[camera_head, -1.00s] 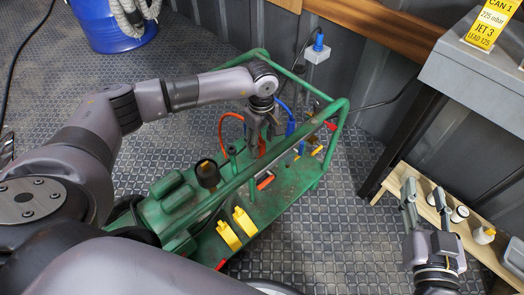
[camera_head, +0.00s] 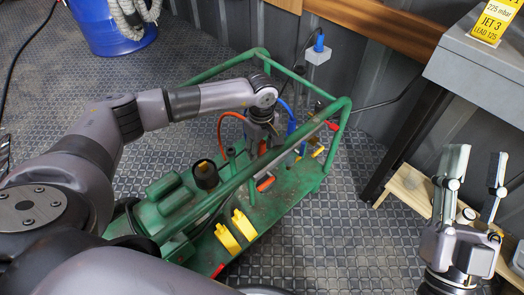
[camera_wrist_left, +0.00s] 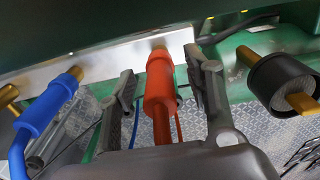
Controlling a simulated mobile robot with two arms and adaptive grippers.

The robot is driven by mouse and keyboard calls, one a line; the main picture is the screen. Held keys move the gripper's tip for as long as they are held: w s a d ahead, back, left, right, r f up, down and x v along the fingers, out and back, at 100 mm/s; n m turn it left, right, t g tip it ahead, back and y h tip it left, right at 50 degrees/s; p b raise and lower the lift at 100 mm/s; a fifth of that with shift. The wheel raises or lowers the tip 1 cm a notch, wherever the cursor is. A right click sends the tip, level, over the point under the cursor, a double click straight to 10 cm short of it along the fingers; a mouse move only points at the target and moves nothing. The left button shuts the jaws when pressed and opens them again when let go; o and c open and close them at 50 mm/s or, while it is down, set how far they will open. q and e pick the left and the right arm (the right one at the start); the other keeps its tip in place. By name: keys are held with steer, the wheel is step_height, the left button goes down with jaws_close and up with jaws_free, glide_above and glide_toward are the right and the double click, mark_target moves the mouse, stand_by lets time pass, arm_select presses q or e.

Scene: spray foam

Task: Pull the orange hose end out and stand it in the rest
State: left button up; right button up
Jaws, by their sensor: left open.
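The orange hose end (camera_wrist_left: 160,88) is seated in a brass fitting on a metal bar in the left wrist view. My left gripper (camera_wrist_left: 166,88) has one finger on each side of it, with gaps showing, so it is open around the hose end. In the head view the left gripper (camera_head: 262,143) points down into the green frame and largely hides the hose end. The orange hose (camera_head: 221,128) loops up beside it. My right gripper (camera_head: 476,178) is open and empty at the right. I cannot tell which part is the rest.
A blue hose end (camera_wrist_left: 48,105) sits left of the orange one, and a black round fitting (camera_wrist_left: 285,85) to its right. Green frame rails (camera_head: 345,105) surround the work area. A grey table (camera_head: 475,75) and low wooden bench (camera_head: 405,185) stand at right.

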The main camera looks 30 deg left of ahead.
arm_select(q)
steer(key=shift+f, duration=0.15)
arm_select(e)
steer(key=shift+s+r+t, duration=0.3)
steer(key=shift+s+r, duration=0.1)
steer(key=shift+r, duration=0.05)
steer(key=shift+y, duration=0.3)
stand_by(0.5)
arm_select(q)
steer(key=shift+c, duration=0.3)
jaws_close()
stand_by(0.3)
